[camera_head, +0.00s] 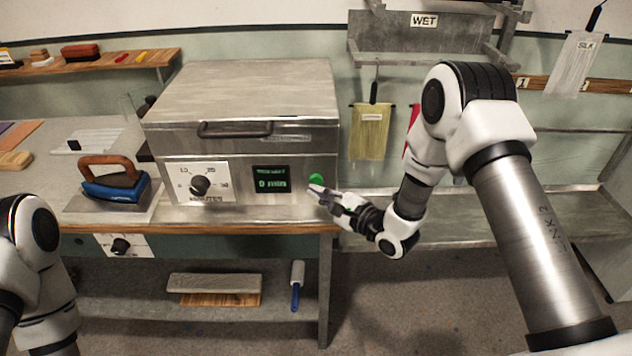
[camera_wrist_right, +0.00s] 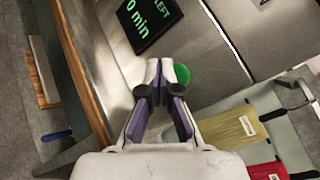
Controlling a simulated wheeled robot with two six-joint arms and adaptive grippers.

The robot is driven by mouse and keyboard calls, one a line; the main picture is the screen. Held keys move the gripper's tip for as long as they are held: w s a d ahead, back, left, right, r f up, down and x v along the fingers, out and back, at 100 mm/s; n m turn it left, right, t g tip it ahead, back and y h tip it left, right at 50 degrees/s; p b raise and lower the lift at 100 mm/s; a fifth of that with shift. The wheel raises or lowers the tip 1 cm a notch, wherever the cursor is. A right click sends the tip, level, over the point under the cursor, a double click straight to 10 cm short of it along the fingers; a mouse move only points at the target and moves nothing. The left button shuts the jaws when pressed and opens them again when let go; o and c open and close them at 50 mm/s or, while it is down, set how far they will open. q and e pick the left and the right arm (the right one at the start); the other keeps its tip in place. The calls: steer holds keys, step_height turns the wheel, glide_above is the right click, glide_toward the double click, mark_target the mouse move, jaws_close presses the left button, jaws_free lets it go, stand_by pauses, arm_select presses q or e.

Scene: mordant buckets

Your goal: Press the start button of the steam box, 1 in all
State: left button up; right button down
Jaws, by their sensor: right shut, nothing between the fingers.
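The steam box (camera_head: 240,88) is a grey metal box with a closed lid, standing on the bench. Its round green start button (camera_head: 316,179) is at the right end of the front panel. It also shows in the right wrist view (camera_wrist_right: 183,74). My right gripper (camera_head: 316,190) is shut and empty, its tips just below the button. In the right wrist view the fingertips (camera_wrist_right: 160,66) lie just beside the button; I cannot tell whether they touch it. Only part of my left arm shows at the left edge; its gripper is out of view.
The panel has a minutes knob (camera_head: 200,185) and a dark display (camera_head: 271,179) reading 0 min. A blue iron (camera_head: 115,186) stands on the bench left of the box. Yellow cloth (camera_head: 370,131) hangs at the right. The floor beside the bench is clear.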

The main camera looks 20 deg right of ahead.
steer(key=shift+w, duration=0.15)
steer(key=shift+w+d, duration=0.1)
steer(key=shift+w, duration=0.15)
steer(key=shift+w+d, duration=0.15)
steer(key=shift+w, duration=0.35)
stand_by(0.8)
steer(key=shift+s, duration=0.1)
steer(key=shift+s+a, duration=0.25)
steer(key=shift+s, duration=0.55)
steer(key=s, duration=0.2)
steer(key=s+a, duration=0.1)
steer(key=s, duration=0.1)
steer(key=shift+s+a, duration=0.2)
steer(key=shift+s, duration=0.2)
stand_by(0.6)
